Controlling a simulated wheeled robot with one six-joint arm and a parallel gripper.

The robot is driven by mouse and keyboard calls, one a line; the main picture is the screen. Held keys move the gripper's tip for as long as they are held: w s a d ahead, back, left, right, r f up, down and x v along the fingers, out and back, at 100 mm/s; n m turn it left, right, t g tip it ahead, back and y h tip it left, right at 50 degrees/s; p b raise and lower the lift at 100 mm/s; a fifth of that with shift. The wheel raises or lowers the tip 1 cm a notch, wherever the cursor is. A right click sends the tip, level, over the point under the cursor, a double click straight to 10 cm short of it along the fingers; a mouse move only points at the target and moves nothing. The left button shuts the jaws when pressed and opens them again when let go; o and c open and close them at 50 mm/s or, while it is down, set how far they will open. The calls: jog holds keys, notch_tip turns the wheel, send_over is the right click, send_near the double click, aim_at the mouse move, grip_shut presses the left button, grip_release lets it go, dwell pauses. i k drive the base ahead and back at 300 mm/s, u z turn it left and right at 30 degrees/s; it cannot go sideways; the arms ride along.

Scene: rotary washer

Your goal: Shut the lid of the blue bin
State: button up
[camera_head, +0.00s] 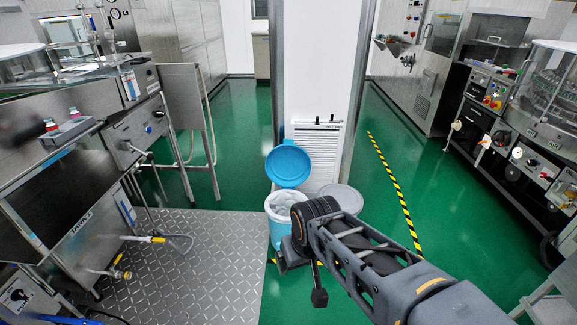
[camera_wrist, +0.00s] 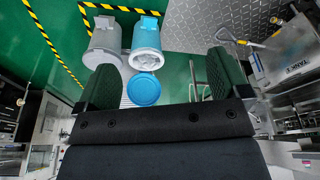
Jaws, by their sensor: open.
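The blue bin (camera_head: 279,228) stands on the green floor in front of a white pillar, partly hidden behind my arm. Its round blue lid (camera_head: 288,166) is open, tilted up at the back of the rim, and a pale liner shows in the mouth. My gripper (camera_head: 303,275) is in front of and right of the bin, apart from the lid. In the wrist view, which looks upside down, the bin (camera_wrist: 147,36) and lid (camera_wrist: 143,90) appear between the two spread fingers of my gripper (camera_wrist: 160,65). Nothing is between the fingers.
A grey bin (camera_head: 342,196) with its lid down stands right beside the blue one. A white vented panel (camera_head: 317,150) is behind them. A metal tread plate (camera_head: 190,275) and steel washer (camera_head: 75,190) are at left. Green floor is free at right, past the yellow-black tape (camera_head: 393,190).

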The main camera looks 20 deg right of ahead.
aim_at(287, 165)
jog(key=u, duration=0.2)
jog(key=i, duration=0.9)
jog(key=z, duration=0.5)
jog(key=i, duration=0.8)
jog(key=z, duration=0.45)
